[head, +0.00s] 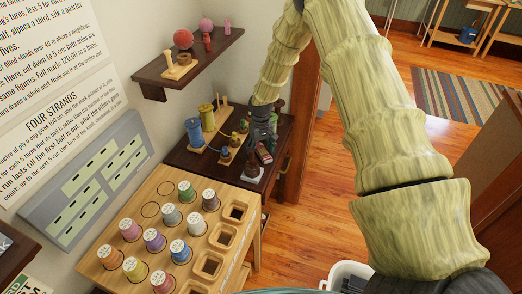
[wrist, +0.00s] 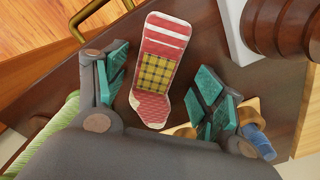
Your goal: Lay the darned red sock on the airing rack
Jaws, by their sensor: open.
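The red sock (wrist: 160,60) has white stripes at its top, a yellow plaid darn in the middle and a quilted-looking toe. It lies on the dark wooden cabinet top. I cannot pick out the airing rack with certainty.
Thread spools (head: 194,134) on wooden stands are close by my gripper.

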